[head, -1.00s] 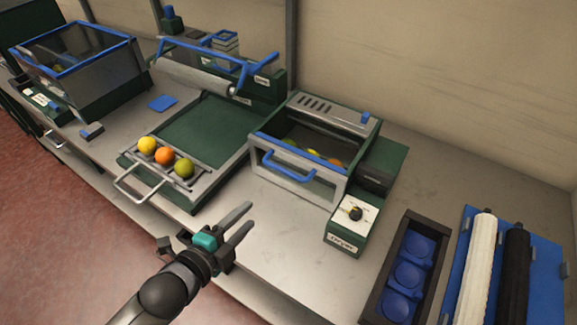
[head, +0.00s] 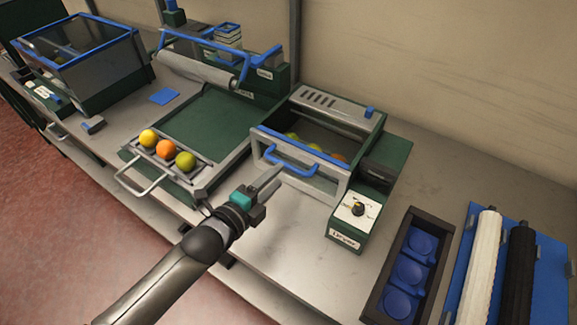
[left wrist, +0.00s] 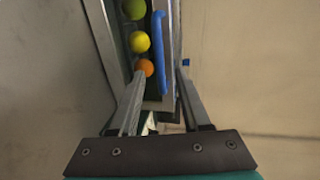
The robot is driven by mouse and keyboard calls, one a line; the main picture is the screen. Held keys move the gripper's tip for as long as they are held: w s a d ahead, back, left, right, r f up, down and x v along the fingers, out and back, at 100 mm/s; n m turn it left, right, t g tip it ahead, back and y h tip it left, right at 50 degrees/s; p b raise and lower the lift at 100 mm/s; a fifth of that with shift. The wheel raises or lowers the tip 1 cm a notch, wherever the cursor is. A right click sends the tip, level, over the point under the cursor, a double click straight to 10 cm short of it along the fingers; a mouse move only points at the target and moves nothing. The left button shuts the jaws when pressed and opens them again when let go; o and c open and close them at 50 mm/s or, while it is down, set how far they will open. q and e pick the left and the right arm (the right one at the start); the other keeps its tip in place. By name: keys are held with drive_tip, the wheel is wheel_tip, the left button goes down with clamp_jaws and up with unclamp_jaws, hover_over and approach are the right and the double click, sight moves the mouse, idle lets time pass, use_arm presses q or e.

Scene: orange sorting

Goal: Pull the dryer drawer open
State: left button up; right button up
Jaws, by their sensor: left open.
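The dryer (head: 372,140) stands right of the middle in the head view, with its label and a dial at its front right. Its drawer has a grey front (head: 325,186) with a blue bar handle (head: 284,166); several fruits (head: 338,158) show behind it. The drawer looks closed. My left gripper (head: 273,180) is open and empty, just in front of and below the handle. In the left wrist view a blue bar (left wrist: 160,50), seemingly the handle, shows between the lines of the two fingers; contact cannot be told. My right gripper is not in view.
Left of the dryer is a green-bedded machine with a wire-handled tray (head: 172,170) holding three fruits. A dark holder with blue cups (head: 408,270) and a blue rack with two rollers (head: 487,255) are at the right. The counter before the dryer is clear.

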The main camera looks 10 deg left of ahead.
sight(289, 166)
use_arm(q)
drive_tip(key=shift+b+x, duration=0.45)
drive_tip(key=shift+x, duration=2.7)
clamp_jaws()
